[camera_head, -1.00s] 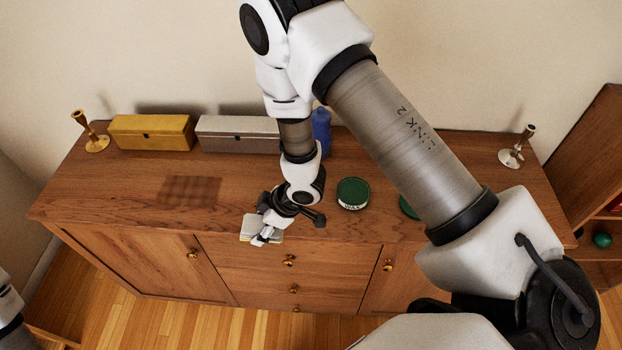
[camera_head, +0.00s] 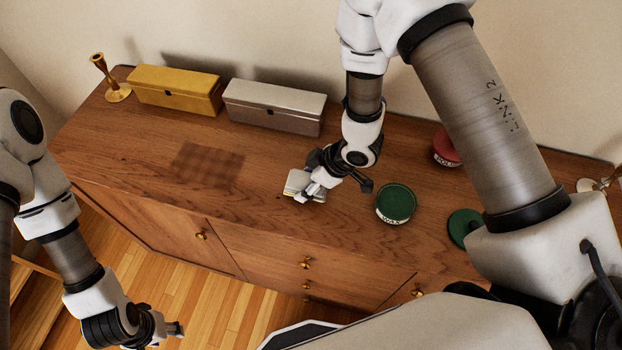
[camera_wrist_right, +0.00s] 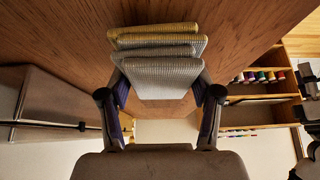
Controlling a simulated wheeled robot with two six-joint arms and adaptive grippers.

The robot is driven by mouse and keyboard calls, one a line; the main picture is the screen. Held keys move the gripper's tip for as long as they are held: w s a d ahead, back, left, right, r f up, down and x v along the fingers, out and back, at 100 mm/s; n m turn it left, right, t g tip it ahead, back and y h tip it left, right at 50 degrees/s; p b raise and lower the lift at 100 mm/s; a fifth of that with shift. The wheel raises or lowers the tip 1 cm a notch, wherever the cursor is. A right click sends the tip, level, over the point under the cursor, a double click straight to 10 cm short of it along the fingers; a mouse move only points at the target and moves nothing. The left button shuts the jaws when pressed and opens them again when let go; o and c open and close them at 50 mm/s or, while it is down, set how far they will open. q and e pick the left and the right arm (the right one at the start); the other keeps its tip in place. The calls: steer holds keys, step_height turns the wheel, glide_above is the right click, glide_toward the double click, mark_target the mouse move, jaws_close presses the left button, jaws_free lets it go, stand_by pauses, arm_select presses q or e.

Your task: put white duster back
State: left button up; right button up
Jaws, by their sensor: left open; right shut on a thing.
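A folded cloth bundle with white and yellowish layers (camera_head: 296,183) is in my right gripper (camera_head: 312,190), over the wooden cabinet top, left of the green wax tin. In the right wrist view, the pale white duster (camera_wrist_right: 163,78) is between the two fingers, with grey and yellow folds (camera_wrist_right: 152,38) behind it. I cannot tell whether these layers are one cloth or several. The gap between cloth and wood is unclear. My left gripper (camera_head: 168,331) is open and empty at the lower left, in front of the cabinet.
A yellow box (camera_head: 170,92) and a grey box (camera_head: 272,108) stand along the back. A dark checked patch (camera_head: 205,165) lies on the top. The wax tin (camera_head: 396,204), a green lid (camera_head: 463,228), a red tin (camera_head: 446,148) and candlesticks (camera_head: 113,88) stand around.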

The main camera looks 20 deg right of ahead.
steer(key=shift+s+a+f, duration=0.1)
steer(key=shift+s+f, duration=0.15)
steer(key=shift+f, duration=0.45)
steer(key=shift+r, duration=0.25)
steer(key=shift+w+f, duration=0.1)
steer(key=shift+f, duration=0.05)
steer(key=o, duration=0.7)
steer(key=shift+f, duration=0.1)
steer(key=shift+c, duration=0.2)
steer(key=o, duration=0.3)
steer(key=shift+o, duration=0.2)
steer(key=shift+d+r, duration=0.25)
steer(key=shift+r, duration=0.3)
steer(key=v, duration=1.1)
